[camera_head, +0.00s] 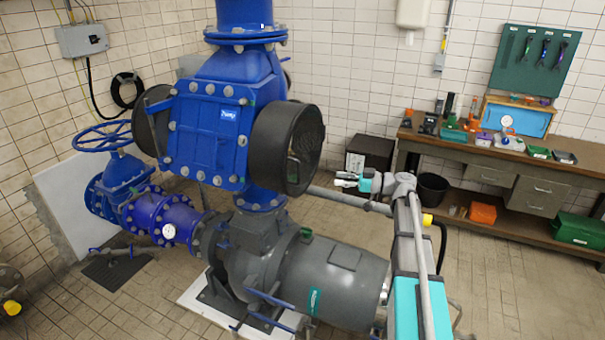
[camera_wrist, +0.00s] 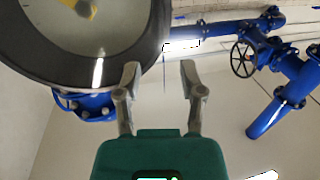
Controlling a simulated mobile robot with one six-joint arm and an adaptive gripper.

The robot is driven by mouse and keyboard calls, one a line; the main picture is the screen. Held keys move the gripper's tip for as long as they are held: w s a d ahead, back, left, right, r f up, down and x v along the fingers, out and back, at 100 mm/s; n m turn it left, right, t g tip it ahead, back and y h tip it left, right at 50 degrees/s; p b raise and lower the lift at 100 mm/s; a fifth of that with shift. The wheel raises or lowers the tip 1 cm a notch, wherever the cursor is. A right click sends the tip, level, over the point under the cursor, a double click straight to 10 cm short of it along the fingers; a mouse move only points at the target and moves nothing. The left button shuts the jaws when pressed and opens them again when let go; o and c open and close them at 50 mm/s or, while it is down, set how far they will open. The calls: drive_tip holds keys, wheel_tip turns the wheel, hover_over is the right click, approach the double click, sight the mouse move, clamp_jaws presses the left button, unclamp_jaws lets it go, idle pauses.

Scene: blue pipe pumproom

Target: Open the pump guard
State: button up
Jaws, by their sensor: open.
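A blue pump body (camera_head: 208,140) stands on the pipework, with a wide black round housing, apparently the guard (camera_head: 268,140), on its right side. The housing's round face is turned to the right, and a small dark part shows inside it. My gripper (camera_head: 345,180) is to the right of the housing, apart from it. In the wrist view a large dark round rim (camera_wrist: 150,62) fills the upper left, with a pale face and a yellow piece inside. My gripper (camera_wrist: 160,70) shows there with its two fingers spread and nothing between them.
A grey motor (camera_head: 335,275) lies below the housing. A workbench (camera_head: 470,150) with tools and boxes stands along the right wall. A blue handwheel (camera_head: 102,136) is at the left. Tiled floor (camera_head: 510,285) is clear in front of the bench.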

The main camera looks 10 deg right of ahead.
sight(299, 173)
drive_tip(key=shift+a, duration=0.1)
drive_tip(key=x, duration=1.3)
drive_tip(key=shift+w+a, duration=0.15)
drive_tip(key=shift+a, duration=0.05)
